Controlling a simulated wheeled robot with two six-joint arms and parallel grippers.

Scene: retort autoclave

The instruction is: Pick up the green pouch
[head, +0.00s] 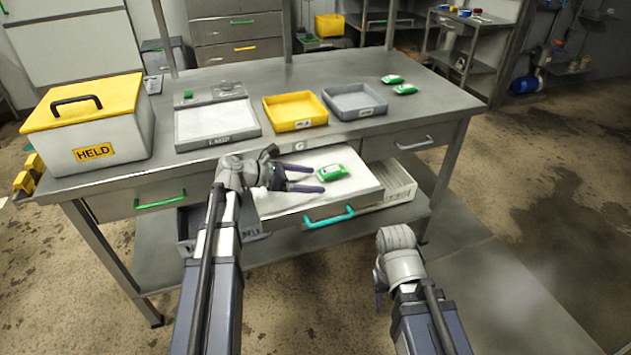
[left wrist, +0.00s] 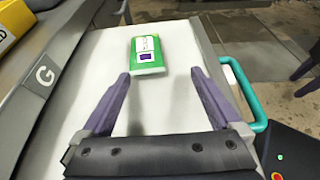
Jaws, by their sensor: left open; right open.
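A green pouch (head: 332,172) with a white label lies flat on the white bottom of an open drawer (head: 285,203) marked G. My left gripper (head: 320,179) is open over the drawer, with its fingers pointing at the pouch from the left. In the left wrist view the green pouch (left wrist: 147,55) lies just ahead of and between the open purple fingers (left wrist: 160,78), apart from them. Two more green pouches (head: 392,79) (head: 405,89) lie on the tabletop at the back right. My right gripper (head: 379,300) hangs low at the front right, away from the table, and holds nothing visible.
On the table (head: 290,142) stand a lidded HELD box (head: 95,125), a white tray (head: 215,125), a yellow tray (head: 295,110) and a grey tray (head: 355,101). The drawer's teal handle (head: 329,217) sticks out in front. The floor to the right is clear.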

